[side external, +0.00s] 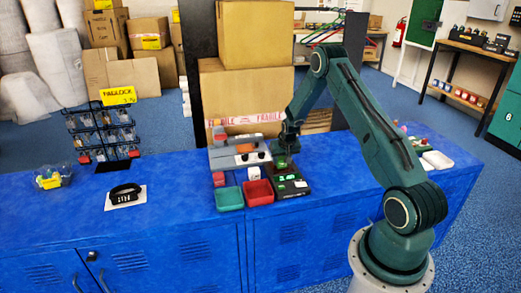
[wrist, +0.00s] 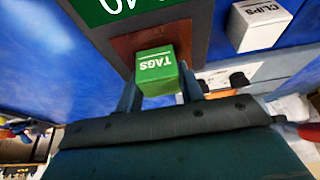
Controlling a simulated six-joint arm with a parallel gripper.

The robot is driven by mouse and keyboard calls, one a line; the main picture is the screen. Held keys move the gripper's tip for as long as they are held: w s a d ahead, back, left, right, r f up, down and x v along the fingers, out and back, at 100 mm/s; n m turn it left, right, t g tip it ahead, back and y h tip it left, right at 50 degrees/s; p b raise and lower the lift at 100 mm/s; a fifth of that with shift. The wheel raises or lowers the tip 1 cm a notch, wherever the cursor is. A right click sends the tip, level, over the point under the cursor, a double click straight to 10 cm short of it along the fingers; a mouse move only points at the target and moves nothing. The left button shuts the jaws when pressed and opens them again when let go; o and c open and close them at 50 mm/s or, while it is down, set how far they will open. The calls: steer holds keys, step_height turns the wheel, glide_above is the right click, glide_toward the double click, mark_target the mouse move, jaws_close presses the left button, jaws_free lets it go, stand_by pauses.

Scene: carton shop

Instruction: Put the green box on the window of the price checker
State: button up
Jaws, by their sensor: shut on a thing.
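A green box labelled TAGS (wrist: 156,72) is between the two fingers of my gripper (wrist: 160,92) in the wrist view. In the side external view my gripper (side external: 284,154) is over the price checker, with the green box (side external: 282,162) under it. The price checker (side external: 303,191) is a dark unit with a lit green display (wrist: 110,8). Its red-brown window (wrist: 124,44) shows around and behind the box in the wrist view, partly hidden by it. I cannot tell whether the box touches the window.
A white CLIPS box (wrist: 262,24) stands beside the price checker. A red tray (side external: 259,199) and a green tray (side external: 229,205) sit to its left on the blue counter (side external: 180,215). A grey and orange machine (side external: 238,153) stands behind.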

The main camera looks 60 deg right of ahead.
steer(key=o, duration=1)
steer(key=shift+f, duration=0.1)
steer(key=shift+a+r, duration=0.1)
steer(key=shift+r, duration=0.4)
steer(key=shift+v, duration=5.65)
steer(key=shift+s, duration=0.1)
